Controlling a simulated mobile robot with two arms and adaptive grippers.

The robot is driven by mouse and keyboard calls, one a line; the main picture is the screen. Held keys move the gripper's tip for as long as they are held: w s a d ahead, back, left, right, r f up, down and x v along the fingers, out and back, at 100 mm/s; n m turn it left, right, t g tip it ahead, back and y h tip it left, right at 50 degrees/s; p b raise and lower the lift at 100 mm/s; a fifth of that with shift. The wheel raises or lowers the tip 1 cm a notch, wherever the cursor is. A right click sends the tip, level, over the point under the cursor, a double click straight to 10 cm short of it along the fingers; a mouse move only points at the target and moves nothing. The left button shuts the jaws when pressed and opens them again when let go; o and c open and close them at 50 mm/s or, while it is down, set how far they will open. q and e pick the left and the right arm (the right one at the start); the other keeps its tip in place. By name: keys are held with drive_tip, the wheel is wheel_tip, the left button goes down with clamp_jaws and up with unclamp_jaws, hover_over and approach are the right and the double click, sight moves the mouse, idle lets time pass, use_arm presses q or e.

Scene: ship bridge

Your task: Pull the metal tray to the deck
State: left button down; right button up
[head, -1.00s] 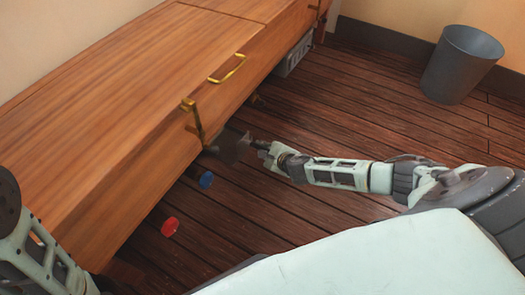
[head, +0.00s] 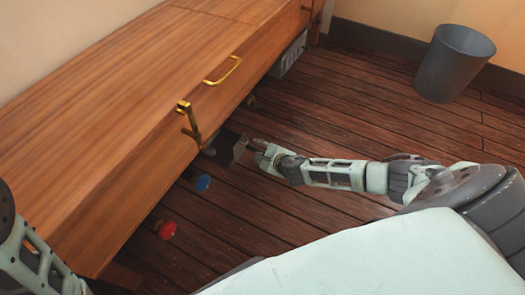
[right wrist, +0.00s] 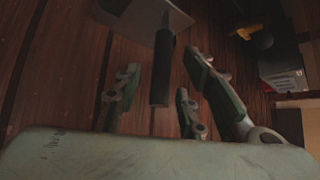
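A dark grey flat metal piece (head: 226,148), which may be the metal tray, shows at the lower edge of the wooden cabinet. In the right wrist view it is a grey plate (right wrist: 142,14) with a black handle (right wrist: 161,72) pointing toward my palm. My right gripper (head: 258,150) is just right of it. In the right wrist view its fingers (right wrist: 160,92) are spread on either side of the handle's end, with gaps visible. The plate's far part is cut off by that view. Of my left arm only links show at lower left; its gripper is out of view.
The wooden cabinet (head: 130,110) with brass handles (head: 222,71) fills the left. A red knob-like thing (head: 166,229) and a blue one (head: 203,183) are by its lower edge. A grey box (head: 288,56) sits farther back. A grey bin (head: 455,62) stands back right. The plank deck between is clear.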

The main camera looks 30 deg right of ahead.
drive_tip(key=v, duration=0.8)
idle(0.6)
